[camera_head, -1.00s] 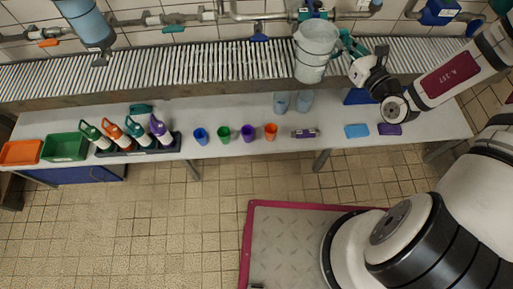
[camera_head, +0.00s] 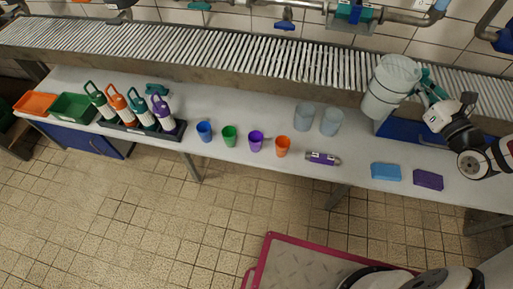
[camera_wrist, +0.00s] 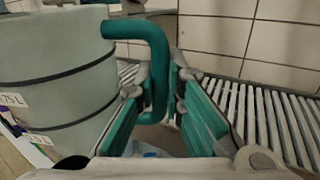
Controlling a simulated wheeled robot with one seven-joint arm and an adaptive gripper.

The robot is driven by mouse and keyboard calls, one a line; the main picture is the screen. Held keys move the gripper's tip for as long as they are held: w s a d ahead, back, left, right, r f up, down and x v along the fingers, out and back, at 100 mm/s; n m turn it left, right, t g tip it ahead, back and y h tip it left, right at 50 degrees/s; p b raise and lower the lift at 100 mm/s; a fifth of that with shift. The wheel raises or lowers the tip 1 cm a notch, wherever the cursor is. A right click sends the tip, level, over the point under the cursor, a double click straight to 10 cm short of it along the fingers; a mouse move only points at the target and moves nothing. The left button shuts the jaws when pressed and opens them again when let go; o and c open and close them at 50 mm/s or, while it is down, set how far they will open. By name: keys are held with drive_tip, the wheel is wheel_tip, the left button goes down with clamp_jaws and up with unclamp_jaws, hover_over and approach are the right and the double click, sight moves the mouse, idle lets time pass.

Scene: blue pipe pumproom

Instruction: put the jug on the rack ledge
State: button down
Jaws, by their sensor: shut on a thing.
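The jug (camera_head: 387,92) is a large pale translucent vessel with dark bands and a teal handle (camera_wrist: 157,60). My gripper (camera_head: 430,84) is shut on the handle at the jug's right side. In the wrist view, the jug (camera_wrist: 55,75) fills the left, with the teal-padded fingers of my gripper (camera_wrist: 157,88) on both sides of the handle. In the head view the jug overlaps the front edge of the long roller-topped ledge (camera_head: 250,50) behind the table. I cannot tell how high it hangs. Its base hides part of a blue piece (camera_head: 402,132) behind it.
Two translucent grey-blue cups (camera_head: 304,117) stand left of the jug. Several coloured cups, a purple-labelled tube (camera_head: 322,159), a blue block (camera_head: 385,172) and a purple block (camera_head: 428,179) lie along the white table (camera_head: 350,185). Pipes run above the rollers, whose left stretch is clear.

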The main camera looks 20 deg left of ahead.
drive_tip(key=w+d+f+b, duration=0.3)
drive_tip(key=d+f+b, duration=0.1)
drive_tip(key=f+b, duration=0.5)
drive_tip(key=shift+d+b, duration=0.25)
drive_tip(key=shift+b, duration=0.25)
wheel_tip(320, 180, down, 28)
drive_tip(key=b, duration=0.9)
drive_tip(key=shift+b, duration=0.35)
drive_tip(key=shift+f, duration=0.15)
drive_tip(key=shift+f, duration=0.1)
drive_tip(key=c, duration=1.7)
unclamp_jaws()
